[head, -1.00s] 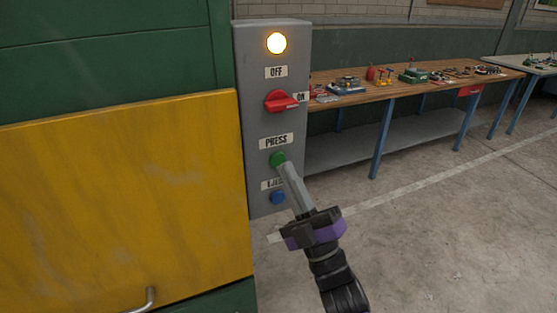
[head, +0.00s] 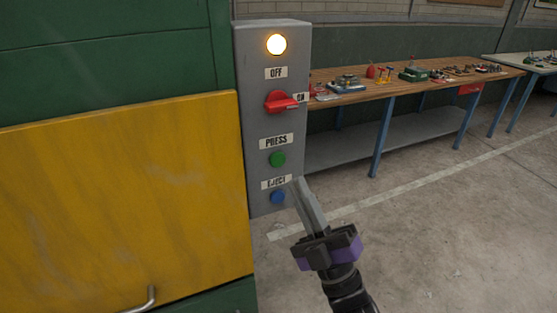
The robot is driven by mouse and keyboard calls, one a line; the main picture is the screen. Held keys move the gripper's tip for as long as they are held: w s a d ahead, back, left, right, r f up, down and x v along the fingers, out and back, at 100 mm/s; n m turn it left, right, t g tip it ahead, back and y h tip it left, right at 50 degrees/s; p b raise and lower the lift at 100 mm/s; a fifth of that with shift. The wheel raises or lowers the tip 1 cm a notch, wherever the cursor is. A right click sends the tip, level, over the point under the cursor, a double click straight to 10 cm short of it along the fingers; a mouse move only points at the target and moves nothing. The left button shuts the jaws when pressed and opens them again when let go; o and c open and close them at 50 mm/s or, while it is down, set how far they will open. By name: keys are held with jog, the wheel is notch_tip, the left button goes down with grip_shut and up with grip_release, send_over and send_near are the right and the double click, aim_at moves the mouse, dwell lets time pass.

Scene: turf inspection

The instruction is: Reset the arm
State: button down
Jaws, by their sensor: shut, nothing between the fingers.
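My gripper (head: 297,184) is in the lower middle of the head view, its grey fingers shut and empty. The fingertips are at the right edge of the grey control box (head: 248,110), beside the EJECT label; I cannot tell the exact gap. The purple-banded wrist is below and to the right. The box carries a lit lamp (head: 277,44) at the top and a red switch knob (head: 279,101) with its handle towards ON. Below are a green PRESS button (head: 277,160) and a blue EJECT button (head: 278,198), both in clear view.
A green machine (head: 110,45) with a yellow door (head: 120,200) and a metal handle (head: 150,297) fills the left. A wooden workbench (head: 345,98) with tools and parts stands at the back right. The concrete floor (head: 450,230) to the right is clear.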

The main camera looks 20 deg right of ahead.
dwell(0.4)
jog(key=s+f+m+g+h, duration=0.2)
jog(key=s+f+m+g, duration=0.2)
jog(key=s, duration=0.7)
jog(key=s+f+m+g+h, duration=0.1)
jog(key=s+f+m+g, duration=0.2)
jog(key=s+f+m, duration=0.2)
jog(key=s+f+m+g+h, duration=0.2)
jog(key=s+f+m+g, duration=0.2)
jog(key=s+f, duration=0.5)
jog(key=s+m, duration=0.1)
jog(key=s, duration=0.6)
jog(key=shift+s+a+f+m+g+h, duration=0.15)
jog(key=shift+s+f+m+g+h, duration=0.15)
